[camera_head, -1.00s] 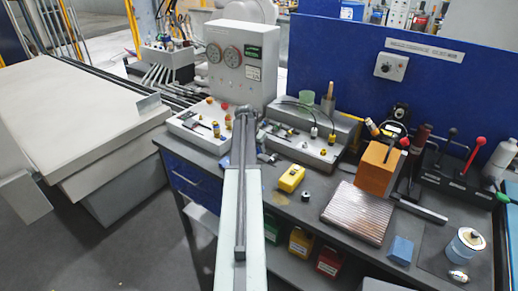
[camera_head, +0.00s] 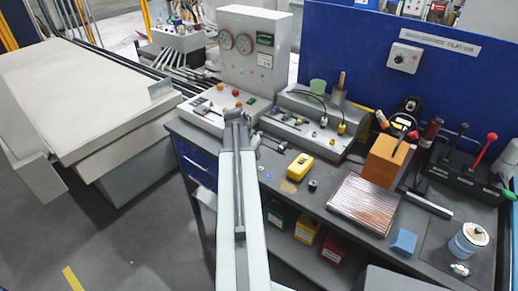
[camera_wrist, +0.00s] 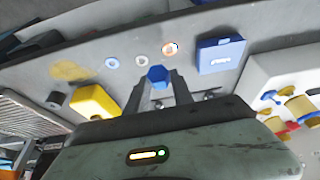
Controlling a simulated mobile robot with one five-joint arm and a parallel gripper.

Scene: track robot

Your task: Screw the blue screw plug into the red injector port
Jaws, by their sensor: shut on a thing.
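My gripper (camera_wrist: 160,98) is shut on the blue screw plug (camera_wrist: 157,75), whose six-sided blue head shows between the fingertips in the wrist view. The gripper hangs over the grey bench. In the head view my arm reaches to the white control panel (camera_head: 213,114), and the plug cannot be made out. A small ring with a red-orange rim (camera_wrist: 170,49) lies on the bench just beyond the plug, apart from it. I cannot tell whether this ring is the red injector port. Red and yellow fittings (camera_wrist: 278,124) stand on the white panel at the right.
A blue block (camera_wrist: 220,55) lies right of the plug. A yellow box (camera_head: 300,166) stands right of my arm. The ribbed plate (camera_head: 363,207) and orange block (camera_head: 388,161) are further right. A gauge cabinet (camera_head: 251,50) stands behind. Bare bench lies around the rings.

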